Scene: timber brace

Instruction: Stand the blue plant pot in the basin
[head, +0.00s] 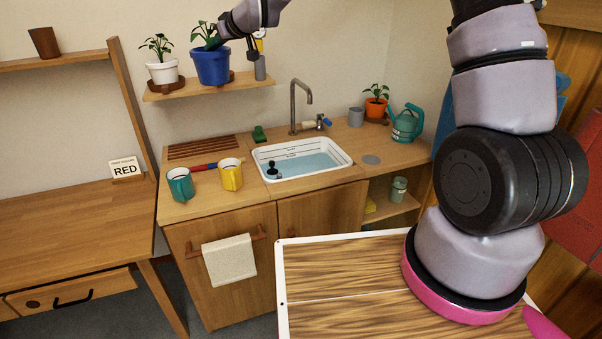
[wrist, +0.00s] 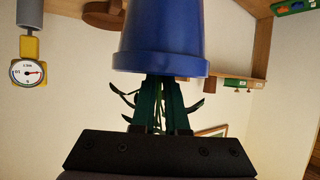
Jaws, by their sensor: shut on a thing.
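The blue plant pot (head: 212,67) with a green plant is upright at the wall shelf, in the head view. My gripper (head: 214,44) reaches it from above and right and is shut on it at the rim. In the wrist view the blue pot (wrist: 162,45) appears inverted, its rim close to my fingers (wrist: 163,105) and leaves around them. I cannot tell whether its base touches the shelf. The white basin (head: 310,146) is set in the counter below right, with bluish water and a dark plunger-like thing (head: 272,168) at its left.
A white plant pot (head: 162,71) stands just left on the shelf (head: 190,92). A grey cylinder (head: 260,68) and a yellow dial gauge (wrist: 30,72) are close right. The tap (head: 293,105) rises behind the basin. Teal (head: 180,186) and yellow mugs (head: 230,175) stand on the counter.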

